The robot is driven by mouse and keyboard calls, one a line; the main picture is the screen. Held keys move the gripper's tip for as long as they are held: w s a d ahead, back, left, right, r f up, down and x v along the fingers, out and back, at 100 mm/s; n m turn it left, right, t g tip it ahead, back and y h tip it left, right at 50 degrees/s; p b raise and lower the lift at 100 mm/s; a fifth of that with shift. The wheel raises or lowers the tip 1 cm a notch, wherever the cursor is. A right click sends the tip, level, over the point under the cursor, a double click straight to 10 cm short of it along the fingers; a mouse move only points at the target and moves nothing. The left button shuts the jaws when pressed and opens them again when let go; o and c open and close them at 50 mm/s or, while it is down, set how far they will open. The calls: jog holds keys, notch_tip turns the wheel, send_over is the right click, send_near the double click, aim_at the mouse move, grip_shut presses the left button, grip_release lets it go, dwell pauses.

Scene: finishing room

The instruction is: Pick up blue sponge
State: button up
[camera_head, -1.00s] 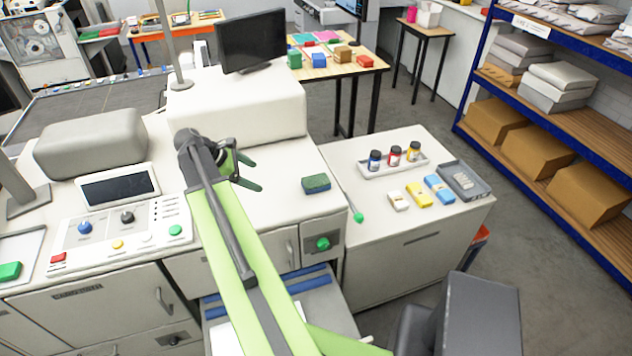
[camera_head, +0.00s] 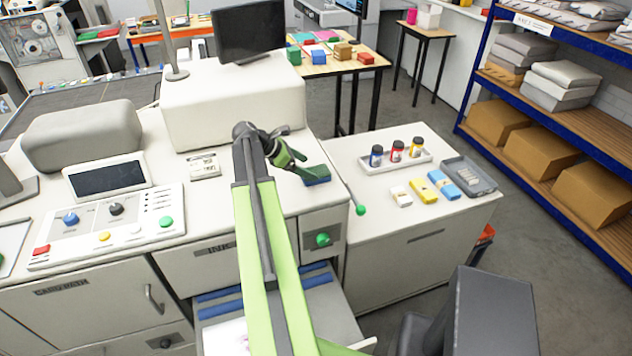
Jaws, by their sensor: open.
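The blue sponge (camera_head: 318,181) is a small block with a dark green top and blue sides. It lies on the white machine top near its right front corner. My gripper (camera_head: 307,170), with dark green fingers, is open and right at the sponge, over its left and upper part. The fingers hide part of the sponge, and I cannot tell whether they touch it.
A white cabinet to the right bears a tray of small jars (camera_head: 396,155), white, yellow and blue packets (camera_head: 424,191), and a grey tray (camera_head: 482,172). A large white housing (camera_head: 235,115) rises behind my gripper.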

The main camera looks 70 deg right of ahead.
aim_at(315, 171)
jog(key=b+x, duration=0.3)
jog(key=x, duration=0.1)
jog(key=shift+s+f+b, duration=0.1)
jog(key=shift+f+b, duration=0.2)
jog(key=shift+f, duration=0.15)
jog(key=shift+s+d+f, duration=0.15)
jog(key=shift+s+d, duration=0.1)
jog(key=c, duration=1.4)
